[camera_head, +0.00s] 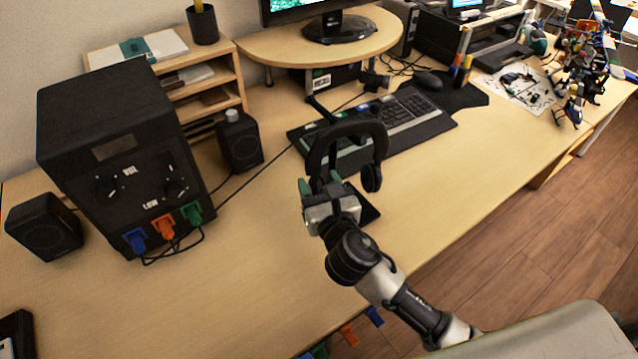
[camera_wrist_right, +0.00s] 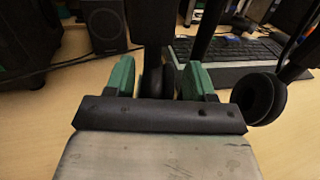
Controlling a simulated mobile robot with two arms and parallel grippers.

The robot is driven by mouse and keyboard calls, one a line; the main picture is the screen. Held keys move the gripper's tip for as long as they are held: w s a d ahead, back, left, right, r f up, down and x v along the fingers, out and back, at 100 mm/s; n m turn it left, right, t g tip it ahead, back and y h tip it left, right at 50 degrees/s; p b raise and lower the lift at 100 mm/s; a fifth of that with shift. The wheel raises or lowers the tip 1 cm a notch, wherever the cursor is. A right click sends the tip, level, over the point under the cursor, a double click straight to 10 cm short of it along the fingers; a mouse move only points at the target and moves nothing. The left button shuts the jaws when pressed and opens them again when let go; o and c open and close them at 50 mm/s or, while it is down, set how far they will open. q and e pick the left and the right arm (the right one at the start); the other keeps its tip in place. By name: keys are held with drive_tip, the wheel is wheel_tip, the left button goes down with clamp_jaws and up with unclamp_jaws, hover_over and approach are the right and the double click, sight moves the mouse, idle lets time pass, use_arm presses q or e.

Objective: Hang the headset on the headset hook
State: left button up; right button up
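The black headset (camera_head: 349,132) is upright in the head view, its headband arching at the top. One ear cup (camera_wrist_right: 262,97) shows at the right of the right wrist view. My right gripper (camera_head: 320,190) has its green fingers on either side of the other ear cup (camera_wrist_right: 157,82) and appears shut on it. A black arm (camera_head: 318,108), probably the headset hook, sticks up behind the headband; a flat black base (camera_head: 362,207) shows below. The headset hides the part between, so I cannot tell whether headset and hook touch. My left gripper is out of view.
A keyboard (camera_head: 415,110) lies just behind the headset. A small speaker (camera_head: 240,145) and a large black box (camera_head: 120,150) with coloured plugs stand to the left. A monitor stand (camera_head: 339,28) is at the back.

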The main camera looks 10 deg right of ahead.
drive_tip(key=shift+s, duration=0.1)
drive_tip(key=shift+s+f, duration=0.1)
drive_tip(key=shift+s, duration=0.25)
drive_tip(key=s, duration=0.6)
drive_tip(key=s+d, duration=0.1)
drive_tip(key=s, duration=0.3)
